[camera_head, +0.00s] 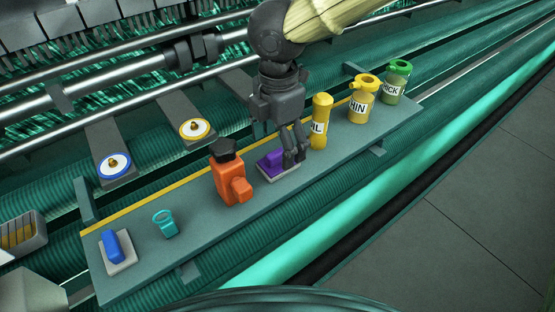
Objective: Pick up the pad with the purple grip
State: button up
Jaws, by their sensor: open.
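The pad with the purple grip (272,160) lies on the grey shelf (150,246), near its middle. It has a pale flat base and a purple block on top. My gripper (292,160) points down at the pad's right side, with its fingers low and close over it. The fingers cover the right part of the pad. The jaws are open; I cannot tell whether a finger touches the purple grip.
An orange tool (228,182) stands close left of the pad, and a yellow bottle (320,122) close right. Further right are a yellow container (362,104) and a green-topped one (396,84). A teal ring piece (165,224) and a blue-grip pad (117,250) are left.

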aim_at(279, 152)
jog(key=shift+w+f+p, duration=0.35)
jog(key=shift+w+f, duration=0.8)
jog(key=shift+w, duration=0.05)
jog(key=f, duration=0.1)
jog(key=s+f+p, duration=0.1)
jog(key=f, duration=0.1)
jog(key=shift+s+f, duration=0.2)
jog(key=shift+w+d+f, duration=0.1)
jog(key=shift+w+f, duration=0.3)
jog(key=shift+s+r, duration=0.15)
jog(key=shift+s, duration=0.1)
jog(key=c, duration=1.1)
